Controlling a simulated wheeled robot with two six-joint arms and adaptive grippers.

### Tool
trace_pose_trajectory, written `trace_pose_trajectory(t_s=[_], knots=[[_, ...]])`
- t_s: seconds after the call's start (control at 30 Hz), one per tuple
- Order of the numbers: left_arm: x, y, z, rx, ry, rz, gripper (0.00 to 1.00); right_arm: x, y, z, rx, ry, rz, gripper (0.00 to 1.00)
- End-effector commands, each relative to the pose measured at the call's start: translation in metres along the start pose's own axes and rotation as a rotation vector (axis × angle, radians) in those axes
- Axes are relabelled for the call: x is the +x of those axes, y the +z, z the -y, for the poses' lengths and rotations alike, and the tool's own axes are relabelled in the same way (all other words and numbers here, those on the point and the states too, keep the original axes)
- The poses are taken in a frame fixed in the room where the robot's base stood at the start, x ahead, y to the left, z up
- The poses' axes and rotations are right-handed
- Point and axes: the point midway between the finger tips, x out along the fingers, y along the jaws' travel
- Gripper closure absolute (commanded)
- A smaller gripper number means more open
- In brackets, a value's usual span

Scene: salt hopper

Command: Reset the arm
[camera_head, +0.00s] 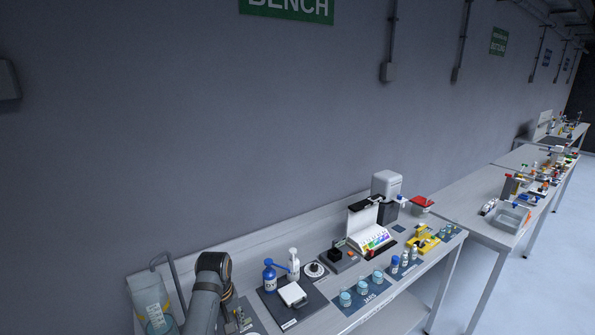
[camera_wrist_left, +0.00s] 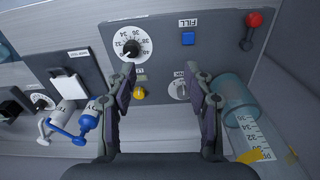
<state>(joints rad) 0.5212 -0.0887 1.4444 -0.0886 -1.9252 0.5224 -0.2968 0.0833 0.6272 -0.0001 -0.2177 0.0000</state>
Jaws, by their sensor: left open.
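In the left wrist view my left gripper (camera_wrist_left: 161,80) is open and empty, its two dark fingers spread over a grey control panel (camera_wrist_left: 162,55). The panel has a large white numbered dial (camera_wrist_left: 132,44), a blue button (camera_wrist_left: 188,38) under a FILL label, a small yellow knob (camera_wrist_left: 139,93) and a smaller dial (camera_wrist_left: 180,89) by the right finger. A red-knobbed lever (camera_wrist_left: 254,19) is at top right. A clear bluish cylinder (camera_wrist_left: 232,98) stands right of the right finger. In the head view my left arm rises at the bottom, beside the hopper (camera_head: 149,292); its gripper is hidden there.
Right of my arm, a blue bottle (camera_head: 270,276), a white bottle (camera_head: 293,262) and a white-topped scale (camera_head: 293,294) stand on a dark mat. Several jars (camera_head: 362,287) line the bench front. A lit colour chart stand (camera_head: 369,236) is behind. A wall runs along the back.

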Motion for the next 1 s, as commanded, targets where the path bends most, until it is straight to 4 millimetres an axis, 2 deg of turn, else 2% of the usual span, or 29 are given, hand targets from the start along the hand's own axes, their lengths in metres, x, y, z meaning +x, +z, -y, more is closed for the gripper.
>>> trace_pose_trajectory(t_s=[0.27, 0.4, 0.5, 0.7, 1.0], knots=[[0.041, 0.036, 0.05, 0.095, 0.007, -0.062, 0.48, 0.0, -0.003, 0.003, 0.002, -0.004, -0.003, 0.6], [0.056, 0.065, 0.083, 0.177, 0.003, -0.111, 0.48, 0.0, 0.004, 0.004, 0.002, -0.005, 0.009, 0.6], [0.06, 0.089, 0.106, 0.249, -0.001, -0.15, 0.48, 0.0, 0.011, 0.005, 0.002, -0.006, 0.02, 0.6], [0.054, 0.131, 0.139, 0.385, -0.01, -0.214, 0.48, 0.0, 0.012, 0.004, 0.002, -0.005, 0.021, 0.6], [0.029, 0.179, 0.166, 0.552, -0.012, -0.278, 0.48, 0.0, 0.006, 0.004, 0.002, -0.005, 0.011, 0.6]])
